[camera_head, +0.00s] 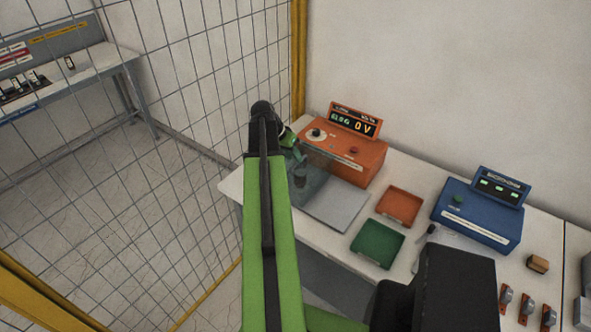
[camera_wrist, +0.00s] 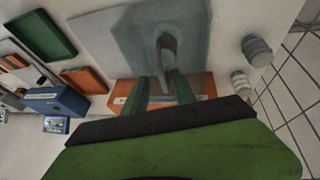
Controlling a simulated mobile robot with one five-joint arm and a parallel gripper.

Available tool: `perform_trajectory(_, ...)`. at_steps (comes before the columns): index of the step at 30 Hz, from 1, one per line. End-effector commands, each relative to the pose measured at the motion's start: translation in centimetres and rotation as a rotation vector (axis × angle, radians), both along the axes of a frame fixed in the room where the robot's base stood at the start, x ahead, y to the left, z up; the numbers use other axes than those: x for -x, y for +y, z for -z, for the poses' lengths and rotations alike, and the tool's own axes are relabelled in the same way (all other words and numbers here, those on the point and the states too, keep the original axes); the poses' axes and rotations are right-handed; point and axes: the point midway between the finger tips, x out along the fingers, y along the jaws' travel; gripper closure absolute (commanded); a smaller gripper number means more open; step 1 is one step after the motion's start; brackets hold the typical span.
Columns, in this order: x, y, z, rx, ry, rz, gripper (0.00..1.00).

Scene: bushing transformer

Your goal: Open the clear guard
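The clear guard (camera_head: 321,172) is a bluish see-through cover over the back part of a grey plate (camera_head: 338,208), in front of the orange instrument. In the wrist view the guard (camera_wrist: 194,38) shows as a darker translucent area, with a grey upright piece (camera_wrist: 167,50) at or behind it. My gripper (camera_head: 299,152) is at the guard's upper left side, partly hidden by my arm. In the wrist view the two green fingers of my gripper (camera_wrist: 160,78) are apart, with the grey piece seen between and beyond their tips. I cannot tell whether they touch the guard.
The orange instrument (camera_head: 345,160) reads 0 V. Orange (camera_head: 400,207) and green (camera_head: 377,245) trays and a blue instrument (camera_head: 477,215) stand to the right on the white table. A wire mesh fence (camera_head: 185,90) with a yellow post (camera_head: 299,60) borders the table's left side.

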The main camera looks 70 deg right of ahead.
Motion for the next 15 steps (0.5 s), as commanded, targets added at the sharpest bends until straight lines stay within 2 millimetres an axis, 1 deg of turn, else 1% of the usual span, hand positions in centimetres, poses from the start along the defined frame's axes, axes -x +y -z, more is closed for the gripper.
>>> perform_trajectory(1,0.23,-0.31,1.40,0.000,0.000,0.001,0.67)
perform_trajectory(4,0.52,-0.64,2.07,0.000,0.000,0.000,0.67)
perform_trajectory(14,0.72,-0.82,2.15,-0.001,0.000,0.000,0.67)
perform_trajectory(15,0.72,-0.82,2.15,-0.001,0.000,0.000,0.69)
